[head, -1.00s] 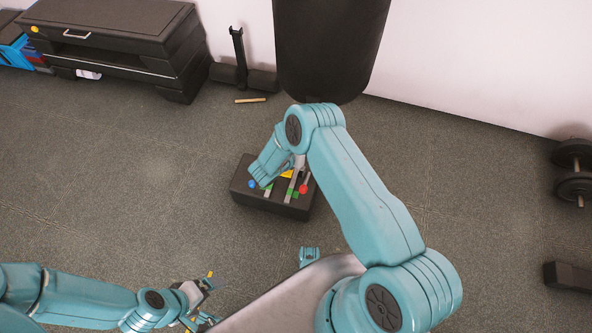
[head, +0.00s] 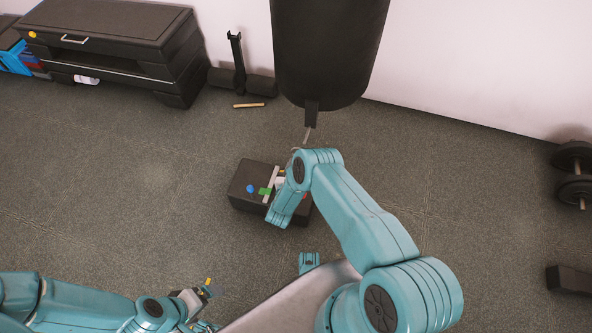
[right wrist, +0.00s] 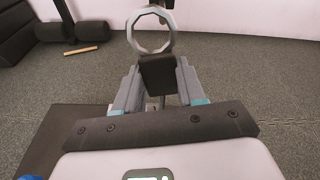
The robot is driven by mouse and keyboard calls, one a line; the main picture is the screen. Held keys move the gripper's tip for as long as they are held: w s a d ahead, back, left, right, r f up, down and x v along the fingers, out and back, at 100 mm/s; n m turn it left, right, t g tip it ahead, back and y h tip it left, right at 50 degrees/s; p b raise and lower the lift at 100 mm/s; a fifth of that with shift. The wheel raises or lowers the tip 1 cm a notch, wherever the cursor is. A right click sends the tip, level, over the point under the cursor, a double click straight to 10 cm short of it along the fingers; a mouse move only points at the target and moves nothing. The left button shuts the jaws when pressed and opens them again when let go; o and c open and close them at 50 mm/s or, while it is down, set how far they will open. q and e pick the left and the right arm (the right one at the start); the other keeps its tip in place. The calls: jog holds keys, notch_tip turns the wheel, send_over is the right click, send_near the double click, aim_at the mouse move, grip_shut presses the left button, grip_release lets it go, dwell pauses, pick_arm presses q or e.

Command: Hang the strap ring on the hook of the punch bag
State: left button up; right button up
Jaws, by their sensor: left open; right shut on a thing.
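The black punch bag (head: 330,50) hangs at the top middle of the head view. A dark tab (head: 311,112) with a thin metal hook (head: 307,135) hangs from its bottom. In the right wrist view, the pale grey strap ring (right wrist: 133,38) stands upright above its black strap (right wrist: 158,75). My right gripper (right wrist: 158,82) is shut on the strap. The ring's top is near a dark part at the upper edge; I cannot tell whether they touch. My arm hides most of the right gripper in the head view. My left gripper (head: 205,290) is open at lower left.
A dark box (head: 245,180) with a blue knob and coloured parts sits on the floor below my right arm. A wooden stick (head: 249,105) lies near the wall. A black cabinet (head: 110,40) stands upper left; a dumbbell (head: 574,175) is at right.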

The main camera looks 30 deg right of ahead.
jog(key=b+x, duration=0.4)
jog(key=x, duration=0.2)
jog(key=shift+f, duration=0.4)
dwell(0.3)
dwell(0.6)
jog(key=o, duration=1.2)
jog(key=shift+o, duration=0.2)
